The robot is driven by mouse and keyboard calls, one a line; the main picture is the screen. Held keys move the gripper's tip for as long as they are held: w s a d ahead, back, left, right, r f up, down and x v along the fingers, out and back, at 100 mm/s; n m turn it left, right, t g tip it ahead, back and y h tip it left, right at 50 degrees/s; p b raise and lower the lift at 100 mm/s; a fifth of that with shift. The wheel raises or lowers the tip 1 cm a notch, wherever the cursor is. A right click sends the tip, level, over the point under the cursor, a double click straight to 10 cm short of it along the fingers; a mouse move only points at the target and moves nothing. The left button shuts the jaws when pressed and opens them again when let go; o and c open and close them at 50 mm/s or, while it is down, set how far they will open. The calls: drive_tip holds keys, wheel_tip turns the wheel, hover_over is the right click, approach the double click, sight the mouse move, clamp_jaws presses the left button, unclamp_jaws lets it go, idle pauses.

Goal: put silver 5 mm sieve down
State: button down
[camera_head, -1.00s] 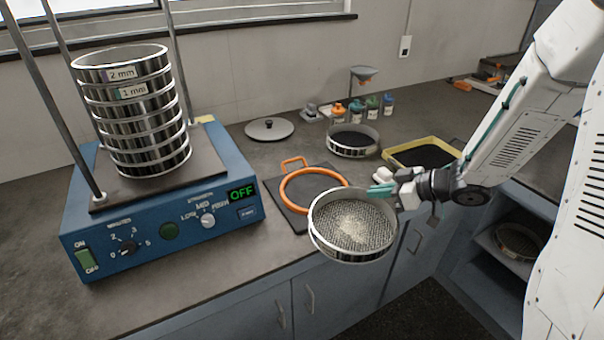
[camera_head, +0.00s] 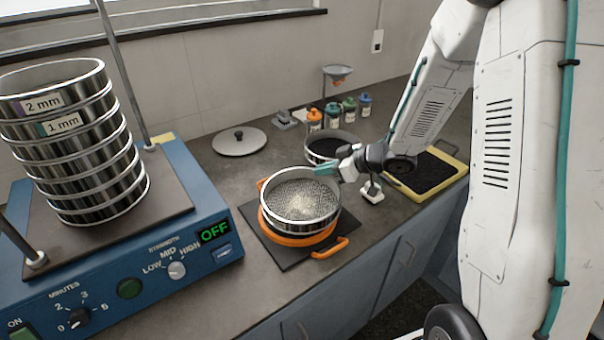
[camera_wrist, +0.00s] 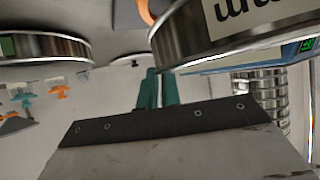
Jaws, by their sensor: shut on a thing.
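The silver sieve (camera_head: 335,213) is a shallow round pan with a wire mesh floor and pale grains heaped in its middle. In the head view it is level, directly over the orange ring (camera_head: 312,240) on the black square pad (camera_head: 282,262). I cannot tell whether it rests on the ring or hovers just above it. My gripper (camera_head: 327,170), with teal fingers, is shut on the sieve's far right rim. In the wrist view the teal fingers (camera_wrist: 157,90) meet the sieve wall (camera_wrist: 185,35), whose label is partly cut off.
The blue shaker (camera_head: 120,290), showing OFF, carries a sieve stack (camera_head: 85,165) at left. A grey lid (camera_head: 239,141), another sieve (camera_head: 325,148), several small bottles (camera_head: 332,114) and a yellow-rimmed tray (camera_head: 445,160) stand behind. The counter's front edge is close.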

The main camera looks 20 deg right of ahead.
sight(320, 180)
drive_tip(key=shift+w+f, duration=0.15)
drive_tip(key=shift+w, duration=0.35)
drive_tip(key=f, duration=0.1)
drive_tip(key=a+f, duration=0.1)
drive_tip(key=f, duration=0.1)
drive_tip(key=shift+f, duration=0.2)
drive_tip(key=c, duration=1.6)
unclamp_jaws()
drive_tip(key=shift+d, duration=0.1)
